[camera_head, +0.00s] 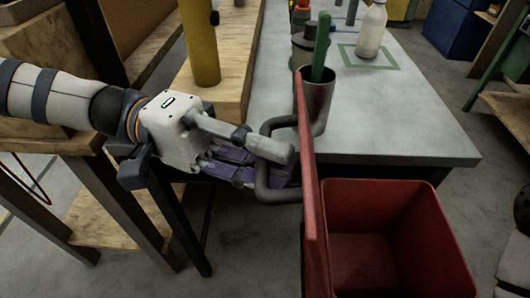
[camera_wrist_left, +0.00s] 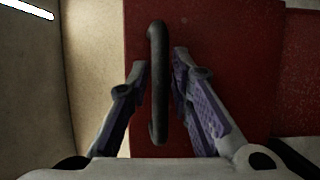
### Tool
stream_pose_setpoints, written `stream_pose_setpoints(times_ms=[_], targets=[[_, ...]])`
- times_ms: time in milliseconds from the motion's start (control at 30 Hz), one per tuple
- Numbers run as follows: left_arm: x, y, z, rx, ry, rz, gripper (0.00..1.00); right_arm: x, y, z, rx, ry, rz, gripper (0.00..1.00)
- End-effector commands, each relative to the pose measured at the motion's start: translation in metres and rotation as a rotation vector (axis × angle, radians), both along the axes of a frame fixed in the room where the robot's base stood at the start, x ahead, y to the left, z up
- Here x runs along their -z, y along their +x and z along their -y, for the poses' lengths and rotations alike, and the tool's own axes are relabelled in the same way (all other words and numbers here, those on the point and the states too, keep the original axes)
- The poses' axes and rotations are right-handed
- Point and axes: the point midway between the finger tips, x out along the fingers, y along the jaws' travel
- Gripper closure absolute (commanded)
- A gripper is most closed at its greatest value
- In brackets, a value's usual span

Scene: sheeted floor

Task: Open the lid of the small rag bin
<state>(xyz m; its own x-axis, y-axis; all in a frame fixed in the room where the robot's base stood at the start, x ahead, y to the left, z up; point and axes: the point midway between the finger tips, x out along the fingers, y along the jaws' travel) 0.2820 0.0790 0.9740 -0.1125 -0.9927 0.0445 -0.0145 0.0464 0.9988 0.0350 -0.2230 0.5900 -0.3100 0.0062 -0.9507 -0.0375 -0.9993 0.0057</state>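The small rag bin (camera_head: 392,222) is a red box at the lower right of the head view. I can see into its empty-looking inside. Its red lid (camera_head: 311,205) stands up edge-on at the bin's left side, and its face fills the middle of the left wrist view (camera_wrist_left: 228,50). A dark grey bar handle (camera_head: 261,186) sticks out from the lid to the left. My left gripper (camera_head: 272,162) has its fingers on both sides of this handle, which shows between the fingertips in the wrist view (camera_wrist_left: 157,85).
A grey table (camera_head: 410,125) stands behind the bin, with a metal cup (camera_head: 316,103) holding a green tool close behind the lid, and a white bottle (camera_head: 371,32). A wooden bench (camera_head: 225,85) with a yellow cylinder (camera_head: 201,40) lies behind my left arm.

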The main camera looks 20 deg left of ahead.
Motion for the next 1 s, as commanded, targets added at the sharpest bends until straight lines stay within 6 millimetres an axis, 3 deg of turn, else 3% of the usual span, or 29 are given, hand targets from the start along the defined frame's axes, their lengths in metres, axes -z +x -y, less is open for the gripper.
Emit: stream_pose_setpoints(times_ms=[267,533,833,867,933,1000], targets=[[0.0,0.0,0.0,0.0,0.0,-0.001,1.0,0.0,0.0,0.0,0.0,0.0,0.0,1.0],[-0.011,0.009,0.029,0.001,-0.001,-0.005,1.0,0.006,-0.006,0.0,-0.001,0.0,-0.02,1.0],[-0.014,0.01,0.032,-0.001,0.0,-0.003,1.0,0.006,-0.006,0.0,-0.001,0.0,-0.019,1.0],[-0.014,0.01,0.032,-0.002,0.0,-0.003,0.85,0.006,-0.006,0.0,-0.001,0.0,-0.019,1.0],[-0.014,0.01,0.032,-0.001,0.0,-0.003,0.69,0.006,-0.006,0.0,-0.001,0.0,-0.019,1.0],[-0.014,0.01,0.032,-0.001,0.0,-0.002,0.69,0.006,-0.006,0.0,-0.001,0.0,-0.019,1.0]])
